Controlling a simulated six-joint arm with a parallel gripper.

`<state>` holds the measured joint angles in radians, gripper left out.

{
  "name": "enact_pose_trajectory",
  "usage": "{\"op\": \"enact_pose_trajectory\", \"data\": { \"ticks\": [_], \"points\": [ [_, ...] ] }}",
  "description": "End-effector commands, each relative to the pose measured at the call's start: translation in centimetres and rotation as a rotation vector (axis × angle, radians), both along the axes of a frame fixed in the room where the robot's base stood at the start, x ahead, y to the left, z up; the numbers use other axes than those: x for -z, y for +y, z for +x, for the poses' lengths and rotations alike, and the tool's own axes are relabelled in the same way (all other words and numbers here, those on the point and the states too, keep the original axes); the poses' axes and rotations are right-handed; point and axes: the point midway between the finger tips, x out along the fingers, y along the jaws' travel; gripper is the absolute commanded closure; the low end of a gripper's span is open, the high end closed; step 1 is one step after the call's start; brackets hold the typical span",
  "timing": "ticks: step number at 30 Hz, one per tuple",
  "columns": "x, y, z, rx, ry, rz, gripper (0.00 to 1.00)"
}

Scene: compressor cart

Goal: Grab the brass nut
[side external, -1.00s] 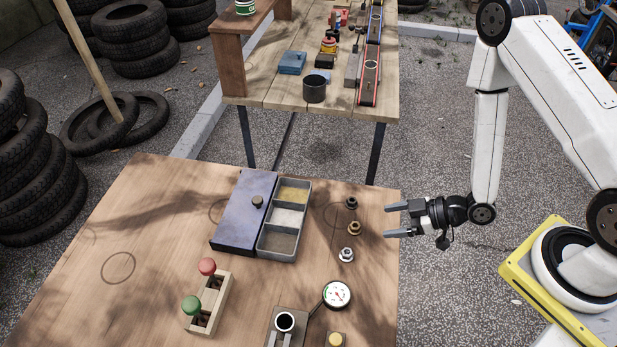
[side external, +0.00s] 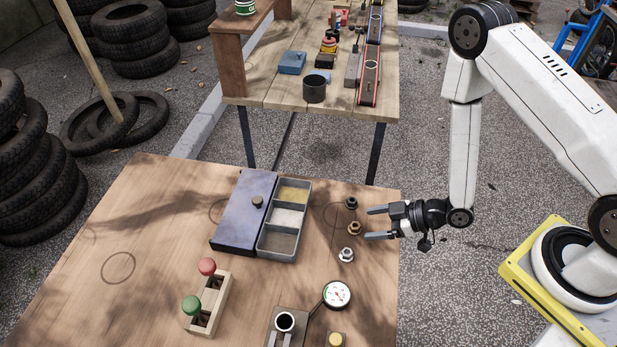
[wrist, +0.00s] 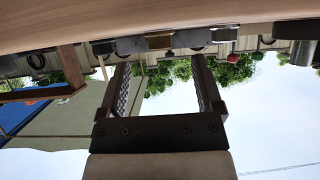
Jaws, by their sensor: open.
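Three nuts stand in a row on the wooden table, right of the tray. The brass nut (side external: 354,228) is the middle one, with a dark nut (side external: 351,202) behind it and a silver nut (side external: 347,255) in front. My gripper (side external: 367,223) is open and empty at the table's right side, fingers pointing left. Its fingertips are just right of the brass nut, and I cannot tell their exact height. In the wrist view, which is upside down, a brass-coloured shape (wrist: 160,42) shows beyond and between the open fingers (wrist: 160,63).
A grey three-compartment tray (side external: 265,254) with a bluish lid (side external: 238,220) lies left of the nuts. A gauge (side external: 337,294) stands nearer the front. A holder with red and green knobs (side external: 208,300) is at front left. The table's left part is clear.

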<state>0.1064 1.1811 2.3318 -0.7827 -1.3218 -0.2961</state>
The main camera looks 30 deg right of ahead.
Motion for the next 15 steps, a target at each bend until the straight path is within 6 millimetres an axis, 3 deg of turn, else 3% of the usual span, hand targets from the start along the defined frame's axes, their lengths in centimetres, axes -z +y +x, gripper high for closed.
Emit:
{"op": "enact_pose_trajectory", "data": {
  "ticks": [15],
  "points": [
    [1.7,2.3,2.2,0.000,0.001,-0.001,0.16]
  ]
}}
